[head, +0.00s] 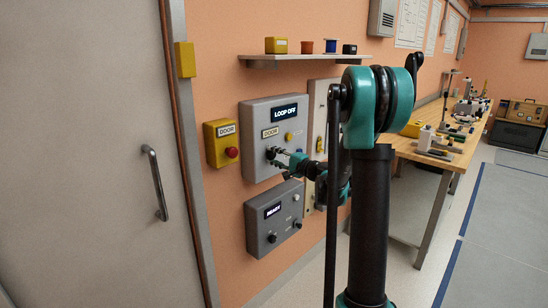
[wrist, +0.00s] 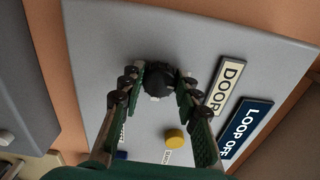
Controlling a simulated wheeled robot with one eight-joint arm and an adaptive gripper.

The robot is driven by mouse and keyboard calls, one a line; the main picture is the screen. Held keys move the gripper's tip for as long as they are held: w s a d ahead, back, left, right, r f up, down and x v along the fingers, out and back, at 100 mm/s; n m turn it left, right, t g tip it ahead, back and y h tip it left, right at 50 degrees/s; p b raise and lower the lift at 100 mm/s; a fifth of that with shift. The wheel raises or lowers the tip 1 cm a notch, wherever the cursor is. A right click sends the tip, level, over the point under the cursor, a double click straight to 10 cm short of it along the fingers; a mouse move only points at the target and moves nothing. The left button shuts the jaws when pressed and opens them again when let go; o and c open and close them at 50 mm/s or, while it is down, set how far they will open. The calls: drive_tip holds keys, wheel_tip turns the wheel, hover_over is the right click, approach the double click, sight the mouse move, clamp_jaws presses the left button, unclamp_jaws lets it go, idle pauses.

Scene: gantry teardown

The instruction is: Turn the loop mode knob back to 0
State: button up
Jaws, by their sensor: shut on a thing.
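The upper grey control box (head: 258,112) is on the orange wall. Its dark display (head: 285,112) reads "LOOP OFF", with a "DOOR" label (head: 270,132) below it. My gripper (head: 276,155) reaches the lower left of this box's face. In the wrist view my gripper (wrist: 160,76) has one finger on each side of a round black knob (wrist: 160,82) and is shut on it. The knob has a small white mark on its edge. The fingers partly cover the knob, and the scale around it cannot be read. The display also shows in the wrist view (wrist: 245,128).
A yellow button (wrist: 176,139) and a blue one (wrist: 121,155) are on the same face. A lower grey box (head: 262,235) reads "READY". A yellow door box with a red button (head: 231,152) is to the left. A shelf (head: 300,60) juts out above.

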drive_tip(key=shift+n, duration=0.4)
drive_tip(key=o, duration=1.2)
drive_tip(key=shift+c, duration=0.2)
drive_tip(key=v, duration=1.2)
